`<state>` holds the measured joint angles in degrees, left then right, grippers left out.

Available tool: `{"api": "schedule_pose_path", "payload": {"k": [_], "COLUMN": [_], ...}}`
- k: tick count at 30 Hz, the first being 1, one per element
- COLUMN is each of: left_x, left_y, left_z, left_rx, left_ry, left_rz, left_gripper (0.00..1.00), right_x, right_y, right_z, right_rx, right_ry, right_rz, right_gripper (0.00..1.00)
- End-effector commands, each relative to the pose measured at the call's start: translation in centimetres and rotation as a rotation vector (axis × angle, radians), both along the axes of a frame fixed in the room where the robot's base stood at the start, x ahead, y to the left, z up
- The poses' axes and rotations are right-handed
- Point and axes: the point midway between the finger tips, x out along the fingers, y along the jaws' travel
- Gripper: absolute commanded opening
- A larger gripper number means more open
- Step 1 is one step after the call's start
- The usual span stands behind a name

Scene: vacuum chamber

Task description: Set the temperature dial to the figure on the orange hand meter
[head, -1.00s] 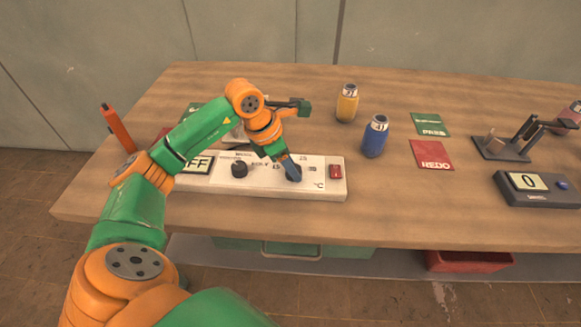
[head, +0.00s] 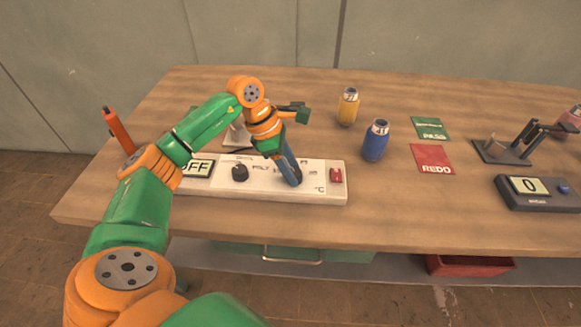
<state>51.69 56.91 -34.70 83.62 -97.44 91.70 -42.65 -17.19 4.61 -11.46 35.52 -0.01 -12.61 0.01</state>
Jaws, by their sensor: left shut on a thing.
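A long white control panel (head: 215,188) lies at the front left of the table. It carries a screen (head: 197,168) whose visible letters read "FF", a black knob (head: 240,172), a red switch (head: 336,175) and a "°C" mark near its right end. My left gripper (head: 293,181) points down onto the panel, left of the red switch. It is shut on the temperature dial, which its fingers hide along with the dial's setting. An orange hand meter (head: 118,130) stands at the left edge of the table, seen nearly edge-on. Its figure cannot be read. My right gripper is not in view.
A yellow bottle (head: 347,108) and a blue bottle (head: 375,142) stand behind the panel's right end. Right of them are a green card (head: 430,128), a red card (head: 432,157), a dark stand (head: 500,152) and a scale (head: 537,192) reading 0.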

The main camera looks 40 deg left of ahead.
Motion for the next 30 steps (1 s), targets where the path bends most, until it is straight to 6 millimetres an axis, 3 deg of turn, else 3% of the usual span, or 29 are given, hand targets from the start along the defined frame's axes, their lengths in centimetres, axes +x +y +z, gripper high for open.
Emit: {"api": "schedule_pose_path", "payload": {"k": [6,7,10,20,30], "left_x": [0.0,0.0,0.0,-0.1,-1.2], "left_y": [-0.1,-0.1,-0.1,0.1,2.1], "left_z": [0.0,0.0,-0.1,0.4,6.1], "left_rx": [-0.002,-0.002,-0.002,0.0,-0.001], "left_ry": [0.001,0.001,0.001,-0.001,-0.001], "left_rz": [-0.002,-0.002,-0.001,0.0,-0.001], "left_gripper": [0.0,0.5,0.77,0.78,0.78], "right_x": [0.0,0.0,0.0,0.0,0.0], "right_y": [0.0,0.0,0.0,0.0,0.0], "right_z": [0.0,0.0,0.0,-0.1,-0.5], "right_rx": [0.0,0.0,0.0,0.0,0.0], "right_ry": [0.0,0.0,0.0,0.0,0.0], "right_rz": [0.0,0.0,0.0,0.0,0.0], "right_gripper": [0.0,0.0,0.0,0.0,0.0]}}
